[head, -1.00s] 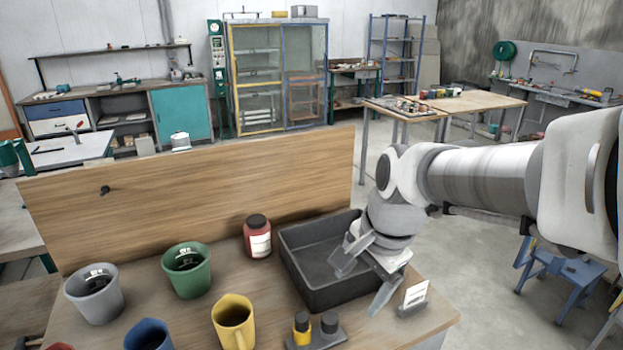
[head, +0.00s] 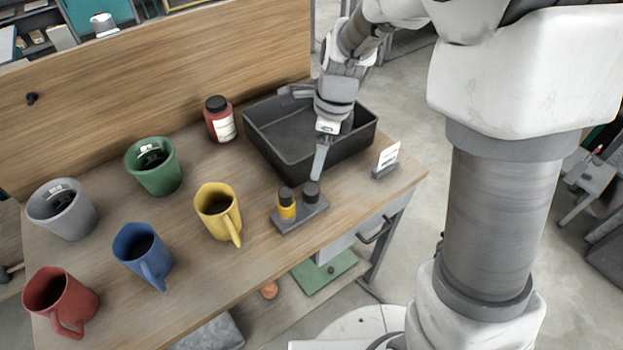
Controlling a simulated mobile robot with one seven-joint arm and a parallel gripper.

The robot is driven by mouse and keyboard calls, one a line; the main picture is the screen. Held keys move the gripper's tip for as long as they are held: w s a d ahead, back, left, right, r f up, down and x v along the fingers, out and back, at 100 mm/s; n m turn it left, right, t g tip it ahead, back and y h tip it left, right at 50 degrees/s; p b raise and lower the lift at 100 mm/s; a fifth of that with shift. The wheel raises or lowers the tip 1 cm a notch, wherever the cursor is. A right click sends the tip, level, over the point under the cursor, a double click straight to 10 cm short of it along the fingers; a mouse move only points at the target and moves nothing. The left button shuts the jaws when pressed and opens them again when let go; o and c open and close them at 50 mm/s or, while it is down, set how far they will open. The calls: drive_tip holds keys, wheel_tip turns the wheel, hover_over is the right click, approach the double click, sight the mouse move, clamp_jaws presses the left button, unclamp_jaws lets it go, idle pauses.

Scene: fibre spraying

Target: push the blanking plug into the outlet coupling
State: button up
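A small grey holder (head: 283,223) stands near the table's front edge. It carries a yellow piece with a black top (head: 287,204) and a dark grey piece (head: 311,193), both upright. I cannot tell whether either is the blanking plug. A small black fitting (head: 32,98) sticks out of the wooden back board at the far left. I cannot tell whether it is the outlet coupling. My gripper (head: 298,134) is over the black tray, its fingers spread wide with nothing seen between them. One fingertip is close to the dark grey piece; whether they touch is unclear.
The black tray (head: 274,154) stands at the table's right. A red bottle (head: 220,120), green (head: 154,169), grey (head: 64,212), blue (head: 139,255), yellow (head: 213,209) and red (head: 62,302) vessels stand to the left. A label stand (head: 386,161) is near the right edge.

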sight(312, 189)
drive_tip(key=f, duration=0.5)
drive_tip(key=a+f, duration=0.1)
drive_tip(key=f, duration=0.2)
drive_tip(key=shift+w+a+f, duration=0.1)
drive_tip(key=shift+f, duration=0.1)
drive_tip(key=shift+w+a+f, duration=0.1)
drive_tip(key=shift+w+f, duration=0.05)
drive_tip(key=shift+f, duration=0.7)
drive_tip(key=shift+w+a+f, duration=0.1)
drive_tip(key=shift+w+f, duration=0.1)
drive_tip(key=shift+f, duration=0.7)
drive_tip(key=shift+w+a+f, duration=0.1)
drive_tip(key=shift+w+f, duration=0.05)
drive_tip(key=shift+f, duration=0.7)
clamp_jaws()
